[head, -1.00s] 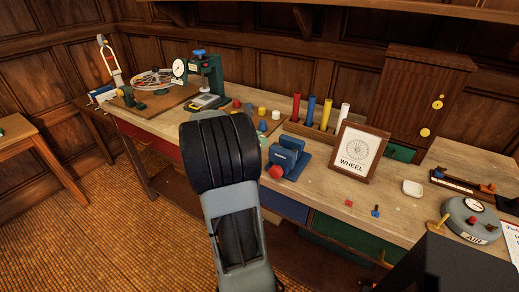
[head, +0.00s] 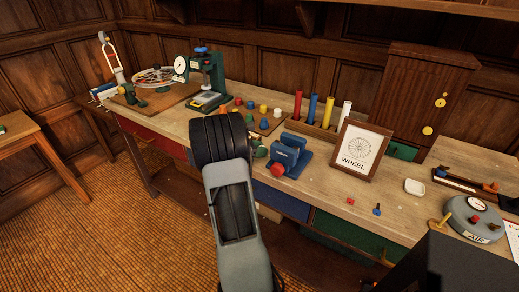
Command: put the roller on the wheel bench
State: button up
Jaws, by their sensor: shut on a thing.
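The wheel bench (head: 335,195) is the long wooden bench along the panelled wall, marked by a framed sign (head: 360,152) reading WHEEL with a drawn wheel. My arm reaches up the middle of the head view, and its black ribbed joint covers part of the bench's front edge. My gripper is hidden behind or beyond this joint, so neither its fingers nor anything in them shows. I cannot make out a roller anywhere in the view.
A blue device (head: 287,156) with a red knob stands right of my arm. A green dial press (head: 210,75) stands farther left.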

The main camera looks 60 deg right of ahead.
jog(key=shift+s+a+f+b, duration=0.1)
jog(key=shift+f+b, duration=0.1)
jog(key=shift+f, duration=0.15)
jog(key=shift+s+a+f+b, duration=0.1)
jog(key=shift+f+b, duration=0.05)
jog(key=shift+f, duration=0.2)
jog(key=o, duration=0.7)
jog(key=shift+f, duration=0.1)
jog(key=shift+o, duration=0.2)
jog(key=shift+w+r, duration=0.1)
jog(key=shift+r, duration=0.3)
jog(key=r+v, duration=0.1)
jog(key=v, duration=1.1)
jog(key=s+a+m+t+y, duration=0.3)
jog(key=a+m+t+y, duration=0.2)
jog(key=a, duration=1.2)
jog(key=s+a+m+t+y, duration=0.3)
jog(key=a+m+t+y, duration=0.2)
jog(key=a, duration=1.2)
jog(key=shift+s+a+m+t+y+p, duration=0.3)
jog(key=shift+s+m+t+y+p, duration=0.1)
jog(key=shift+m+y, duration=0.25)
